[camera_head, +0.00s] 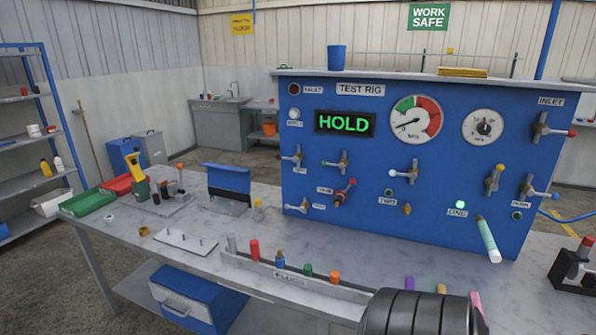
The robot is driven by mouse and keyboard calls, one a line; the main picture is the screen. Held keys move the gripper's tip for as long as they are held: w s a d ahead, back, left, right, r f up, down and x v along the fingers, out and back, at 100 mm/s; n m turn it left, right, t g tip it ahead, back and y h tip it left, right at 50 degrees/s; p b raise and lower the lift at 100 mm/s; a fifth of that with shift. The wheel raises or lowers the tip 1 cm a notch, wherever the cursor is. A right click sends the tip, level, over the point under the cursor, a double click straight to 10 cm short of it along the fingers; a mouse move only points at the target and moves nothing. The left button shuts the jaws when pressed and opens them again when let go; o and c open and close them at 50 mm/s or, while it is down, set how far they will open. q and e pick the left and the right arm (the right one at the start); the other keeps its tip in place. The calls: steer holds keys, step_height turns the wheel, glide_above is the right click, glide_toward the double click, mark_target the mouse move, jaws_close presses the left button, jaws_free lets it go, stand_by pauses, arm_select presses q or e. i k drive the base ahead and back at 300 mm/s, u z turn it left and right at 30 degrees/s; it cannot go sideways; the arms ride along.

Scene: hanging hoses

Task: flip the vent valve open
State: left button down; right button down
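The blue test rig panel (450,150) stands on the bench and its display (345,122) reads HOLD in green. Several small lever valves are on it. Most small labels are too blurred to read, so I cannot tell which valve is the vent valve. Neither of my grippers is in view.
A row of coloured plugs (308,270) lines the bench front. A pale green tube (488,240) sticks out from the panel's lower right. A dark ribbed shape covers the bottom centre. A small blue box (228,182) stands left of the panel.

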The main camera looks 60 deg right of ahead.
mark_target(278, 158)
steer(key=z, duration=0.9)
steer(key=i, duration=0.25)
steer(key=u, duration=0.05)
